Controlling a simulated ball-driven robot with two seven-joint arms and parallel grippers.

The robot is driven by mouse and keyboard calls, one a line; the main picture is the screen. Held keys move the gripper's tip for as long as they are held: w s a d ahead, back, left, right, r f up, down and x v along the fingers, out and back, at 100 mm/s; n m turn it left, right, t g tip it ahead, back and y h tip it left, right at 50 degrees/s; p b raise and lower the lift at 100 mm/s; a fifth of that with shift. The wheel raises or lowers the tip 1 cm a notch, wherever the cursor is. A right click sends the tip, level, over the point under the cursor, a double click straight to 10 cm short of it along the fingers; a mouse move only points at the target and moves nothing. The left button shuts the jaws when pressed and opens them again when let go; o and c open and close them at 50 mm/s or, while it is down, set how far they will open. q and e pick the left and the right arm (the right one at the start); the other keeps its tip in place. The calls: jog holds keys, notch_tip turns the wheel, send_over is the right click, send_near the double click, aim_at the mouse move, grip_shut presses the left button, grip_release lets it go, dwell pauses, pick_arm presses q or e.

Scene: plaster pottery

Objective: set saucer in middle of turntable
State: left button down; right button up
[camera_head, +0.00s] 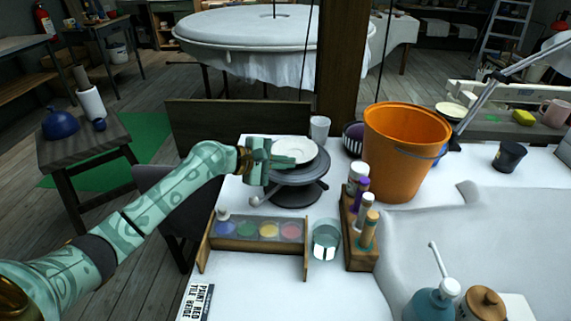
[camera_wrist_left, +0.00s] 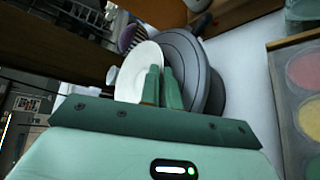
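The white saucer (camera_head: 295,150) shows above the dark grey turntable (camera_head: 296,193), towards its far left side. In the left wrist view the saucer (camera_wrist_left: 130,72) is seen tilted, overlapping the left part of the turntable disc (camera_wrist_left: 188,60). My left gripper (camera_head: 268,160) is at the saucer's left edge. Its fingers (camera_wrist_left: 161,88) are close together with the saucer's rim between them. Whether the saucer's underside touches the turntable cannot be told. My right gripper is in neither view.
A paint palette (camera_head: 258,231) stands in front of the turntable, beside a glass of water (camera_head: 326,241). A wooden rack of bottles (camera_head: 361,245) and an orange bucket (camera_head: 404,150) are to the right. A clear cup (camera_head: 319,128) stands just behind the turntable.

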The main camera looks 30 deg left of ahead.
pick_arm(q)
jog(key=shift+f, duration=0.2)
jog(key=c, duration=1.9)
grip_release()
jog(key=shift+f, duration=0.1)
